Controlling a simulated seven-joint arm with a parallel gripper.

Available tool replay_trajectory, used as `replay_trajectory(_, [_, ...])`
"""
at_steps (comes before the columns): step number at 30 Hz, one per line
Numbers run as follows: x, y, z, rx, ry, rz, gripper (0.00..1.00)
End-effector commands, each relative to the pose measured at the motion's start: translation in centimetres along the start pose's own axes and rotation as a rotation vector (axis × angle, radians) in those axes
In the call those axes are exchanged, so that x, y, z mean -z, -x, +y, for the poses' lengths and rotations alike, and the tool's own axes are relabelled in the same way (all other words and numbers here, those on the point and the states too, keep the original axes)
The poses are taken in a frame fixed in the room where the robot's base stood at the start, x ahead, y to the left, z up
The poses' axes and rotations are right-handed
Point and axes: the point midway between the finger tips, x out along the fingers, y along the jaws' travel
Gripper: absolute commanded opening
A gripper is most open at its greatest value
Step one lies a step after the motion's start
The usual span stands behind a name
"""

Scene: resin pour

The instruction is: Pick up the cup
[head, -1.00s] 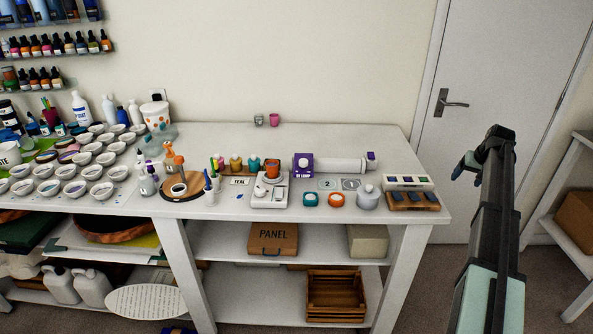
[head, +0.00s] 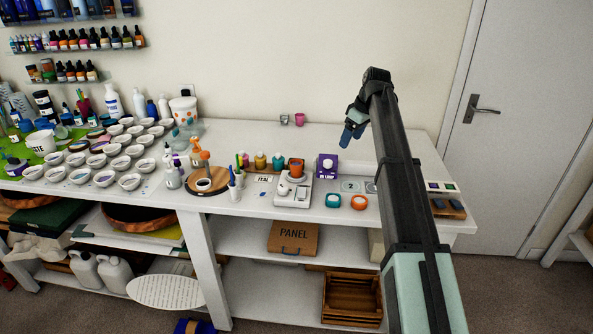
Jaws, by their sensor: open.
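Several small cups stand on the white table (head: 345,140), and I cannot tell which one the task means. A pink cup (head: 299,119) and a small greyish cup (head: 284,119) stand side by side at the back by the wall. An orange cup (head: 296,167) sits on a white scale-like device (head: 293,189) near the front. My gripper (head: 350,132) is open and empty above the right part of the table, to the right of all three cups and apart from them. Its fingers point downward. My arm hides part of the table's right end.
A purple box (head: 326,166), a teal jar (head: 305,200) and an orange jar (head: 359,202) stand near the front. A wooden turntable (head: 205,186) and many white bowls (head: 122,163) fill the left. The table's back middle is mostly clear.

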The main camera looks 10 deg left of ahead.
Motion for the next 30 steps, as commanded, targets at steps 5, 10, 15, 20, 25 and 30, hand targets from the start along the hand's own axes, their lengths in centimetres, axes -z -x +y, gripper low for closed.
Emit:
replay_trajectory(5, [6.2,0.3,-6.4,0.05,0.21,-0.012,0.77])
replay_trajectory(10, [9.1,0.7,-10.0,0.078,0.329,-0.017,0.77])
replay_trajectory(15, [10.0,0.5,-11.3,0.089,0.37,-0.019,0.77])
replay_trajectory(20, [10.0,-0.7,-11.5,0.089,0.371,-0.019,0.77])
replay_trajectory(25, [9.8,-3.2,-11.7,0.09,0.37,-0.019,0.77])
replay_trajectory(30, [9.8,-6.2,-12.0,0.09,0.37,-0.019,0.77])
